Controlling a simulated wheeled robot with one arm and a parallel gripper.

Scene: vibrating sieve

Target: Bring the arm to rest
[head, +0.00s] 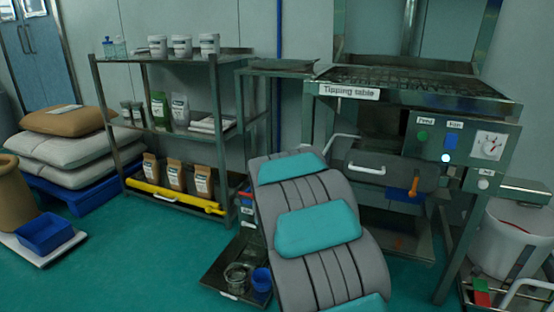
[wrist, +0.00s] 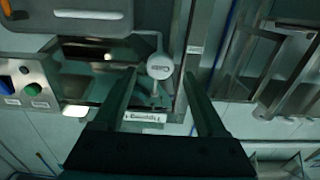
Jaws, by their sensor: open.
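My gripper (wrist: 160,74) shows in the wrist view with its two dark fingers spread apart, open. A round white labelled piece on a stem (wrist: 160,66) appears between the fingertips; the fingers stand clear of it on both sides, and I cannot tell how far beyond them it is. In the head view my grey arm with teal pads rises in the middle foreground, and my gripper is not visible there.
The tipping table (head: 348,92) stands behind and right of my arm, with a button panel (head: 450,141). A shelf rack (head: 215,110) with pouches and tubs is left. A tray with jars (head: 215,278) lies low beside my arm. A white bucket (head: 512,240) is right. Open floor lies front left.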

